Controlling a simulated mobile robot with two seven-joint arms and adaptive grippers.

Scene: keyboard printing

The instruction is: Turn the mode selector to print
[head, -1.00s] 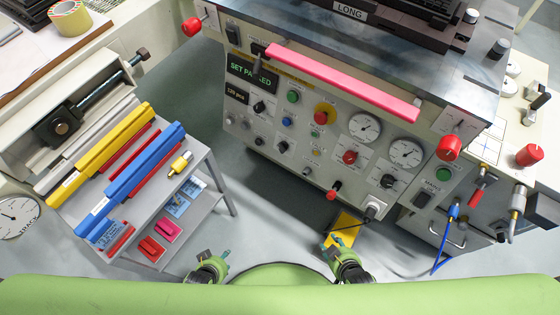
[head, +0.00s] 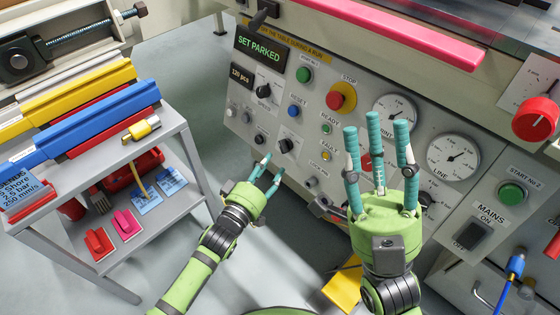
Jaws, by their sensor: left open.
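The control panel (head: 300,68) faces me. A black rotary selector knob (head: 285,145) sits low on its left part, with a smaller black knob (head: 260,139) to its left. The labels at these knobs are too small to read, so I cannot tell surely which is the mode selector or where it points. My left gripper (head: 271,168) is open and empty, just below the larger knob and seemingly apart from it. My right gripper (head: 375,124) is raised in front of the panel, fingers up, open and empty. It hides part of the panel, and another black knob (head: 426,201) shows beside it.
A yellow-ringed red stop button (head: 341,97), a speed knob (head: 263,91) and two gauges (head: 453,156) are on the panel. A pink bar (head: 385,33) runs above. A grey cart (head: 172,145) with blue and yellow bars stands left.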

